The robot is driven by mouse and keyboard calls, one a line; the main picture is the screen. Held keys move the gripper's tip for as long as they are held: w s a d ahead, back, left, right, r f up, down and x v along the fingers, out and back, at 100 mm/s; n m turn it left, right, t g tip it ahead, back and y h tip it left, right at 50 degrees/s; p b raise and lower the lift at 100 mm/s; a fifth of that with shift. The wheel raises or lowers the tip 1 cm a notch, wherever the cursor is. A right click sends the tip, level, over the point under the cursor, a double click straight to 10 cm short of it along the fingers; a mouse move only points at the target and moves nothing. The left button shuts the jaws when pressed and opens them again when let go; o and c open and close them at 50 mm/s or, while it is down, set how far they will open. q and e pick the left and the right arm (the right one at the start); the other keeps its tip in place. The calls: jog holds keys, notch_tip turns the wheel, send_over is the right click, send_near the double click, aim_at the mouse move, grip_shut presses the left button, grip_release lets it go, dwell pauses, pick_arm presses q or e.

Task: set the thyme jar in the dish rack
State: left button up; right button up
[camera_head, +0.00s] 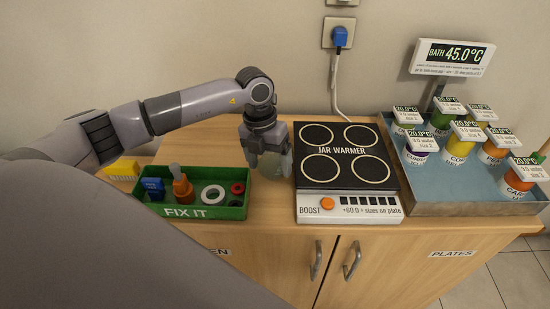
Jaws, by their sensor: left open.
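My left gripper (264,158) points down over the wooden counter, left of the jar warmer. It is open, with its fingers at a pale, see-through rounded thing (280,168) whose lower part shows below them. I see no label on that thing and cannot tell whether it is the thyme jar. Several labelled jars, such as a purple one (419,158) and an orange one (513,189), stand in the bath at the right. I can read thyme on none of them. No dish rack shows. My right gripper is not in view.
The jar warmer (309,203) has a bare four-ring top. The metal bath tray (450,209) stands right of it, with a display (452,57) reading 45.0°C behind. A green FIX IT box (200,212) of small items and a yellow block (123,169) are at left.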

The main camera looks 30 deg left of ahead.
pick_arm(q)
jog(key=c, duration=1)
notch_tip(320, 180, up, 20)
jog(key=s+d+f+n+y, duration=0.1)
jog(key=s+d+f+n, duration=0.1)
jog(key=n, duration=0.9)
jog(key=s+d+f+n+y+p, duration=0.1)
jog(key=f+n, duration=0.4)
jog(key=n, duration=0.6)
jog(key=s+d+f+n+y+p, duration=0.1)
jog(key=s+d+f+n, duration=0.2)
jog(key=n, duration=0.9)
jog(key=shift+d+f, duration=0.2)
jog(key=shift+d, duration=0.35)
jog(key=shift+d+f, duration=0.2)
jog(key=shift+d, duration=0.35)
